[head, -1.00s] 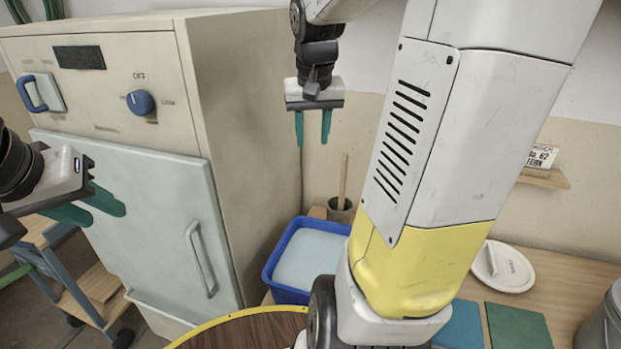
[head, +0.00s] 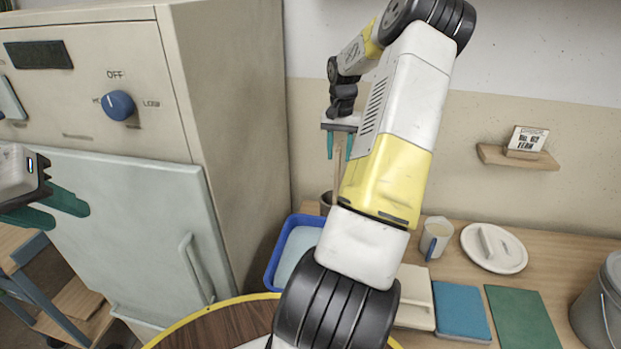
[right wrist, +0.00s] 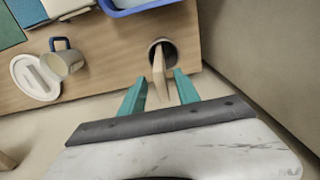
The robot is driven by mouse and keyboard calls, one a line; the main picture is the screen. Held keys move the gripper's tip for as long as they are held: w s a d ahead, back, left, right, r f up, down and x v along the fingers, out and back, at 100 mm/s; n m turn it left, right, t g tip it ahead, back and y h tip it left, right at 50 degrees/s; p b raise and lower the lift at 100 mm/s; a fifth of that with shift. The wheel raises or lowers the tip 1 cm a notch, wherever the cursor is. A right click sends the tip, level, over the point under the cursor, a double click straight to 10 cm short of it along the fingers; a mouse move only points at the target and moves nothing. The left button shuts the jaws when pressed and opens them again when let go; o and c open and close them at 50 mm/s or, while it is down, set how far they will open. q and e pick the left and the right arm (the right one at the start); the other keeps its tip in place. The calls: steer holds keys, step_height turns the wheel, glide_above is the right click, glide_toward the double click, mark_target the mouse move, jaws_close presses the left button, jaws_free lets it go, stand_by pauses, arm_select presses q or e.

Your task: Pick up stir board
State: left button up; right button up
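The stir board (head: 337,178) is a pale wooden stick standing upright in a small dark pot (head: 326,204) at the back left of the counter. My right gripper (head: 340,158) is open with its teal fingers pointing down, at the stick's upper end in the head view. In the right wrist view the board (right wrist: 159,76) shows between and beyond the two spread fingertips of the right gripper (right wrist: 161,84), its lower end in the pot (right wrist: 168,48). I cannot tell whether the fingers touch it. My left gripper (head: 68,208) is open and empty at the far left, before the kiln-like cabinet.
A blue tub (head: 292,250) stands beside the pot. A mug (head: 435,238), white round lid (head: 494,248), blue slab (head: 462,311), green slab (head: 522,318) and grey bucket (head: 600,305) are on the counter. The tall cabinet (head: 240,130) bounds the left; a wall shelf (head: 518,158) is at right.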

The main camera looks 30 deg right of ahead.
mark_target(338, 163)
step_height(338, 163, down, 4)
steer(key=shift+a+f, duration=0.1)
jaws_close()
stand_by(1.5)
